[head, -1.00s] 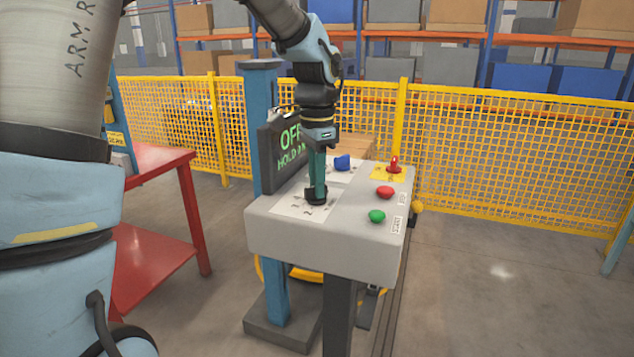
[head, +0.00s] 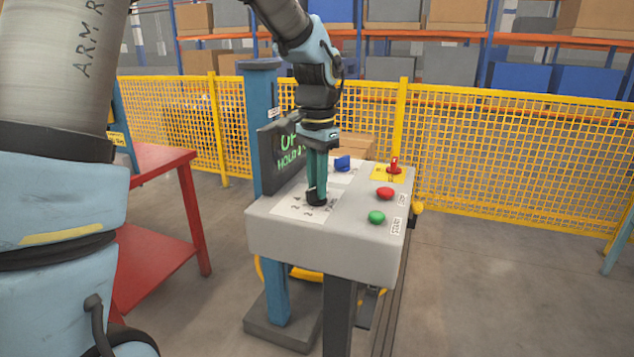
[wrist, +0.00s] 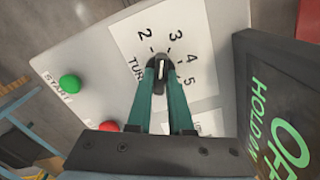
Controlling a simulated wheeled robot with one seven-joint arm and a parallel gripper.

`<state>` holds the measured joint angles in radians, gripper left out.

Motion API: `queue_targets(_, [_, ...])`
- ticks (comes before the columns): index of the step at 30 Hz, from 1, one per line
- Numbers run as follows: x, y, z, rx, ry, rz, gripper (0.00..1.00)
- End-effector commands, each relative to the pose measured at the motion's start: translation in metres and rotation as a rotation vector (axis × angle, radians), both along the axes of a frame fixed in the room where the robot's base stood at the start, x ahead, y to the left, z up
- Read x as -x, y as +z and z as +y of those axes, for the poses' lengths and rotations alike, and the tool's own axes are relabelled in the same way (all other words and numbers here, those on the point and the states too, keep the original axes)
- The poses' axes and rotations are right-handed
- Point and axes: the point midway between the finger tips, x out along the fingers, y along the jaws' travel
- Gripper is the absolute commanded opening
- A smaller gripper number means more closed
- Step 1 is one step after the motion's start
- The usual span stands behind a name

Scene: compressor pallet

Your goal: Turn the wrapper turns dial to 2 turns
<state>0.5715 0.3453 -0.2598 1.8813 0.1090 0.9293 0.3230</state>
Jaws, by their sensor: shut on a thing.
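The turns dial is a small black knob (wrist: 161,74) with a white pointer line, on a white label plate (wrist: 125,35) printed 2, 3, 4 and 5. In the wrist view the pointer points up the picture, towards the gap between the 2 and 3 marks; its exact reading is hard to tell. My gripper (wrist: 160,66) is shut on the knob, one teal finger on each side. In the head view my gripper (head: 316,190) comes straight down onto the dial on the grey panel (head: 300,238), and the fingers partly hide the knob.
A blue knob (head: 342,163) stands behind the dial. A red button (head: 385,193), a green start button (head: 376,217) and a red switch on yellow (head: 394,168) are to the right. A dark display (head: 283,160) stands close to the left of my gripper.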

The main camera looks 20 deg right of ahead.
Motion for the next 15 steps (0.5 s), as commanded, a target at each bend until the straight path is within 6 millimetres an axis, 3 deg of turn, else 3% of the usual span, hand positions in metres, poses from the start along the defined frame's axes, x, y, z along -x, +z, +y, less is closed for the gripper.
queue_targets(15, [-0.0002, 0.0010, -0.0007, 0.002, 0.374, -0.001, 0.00])
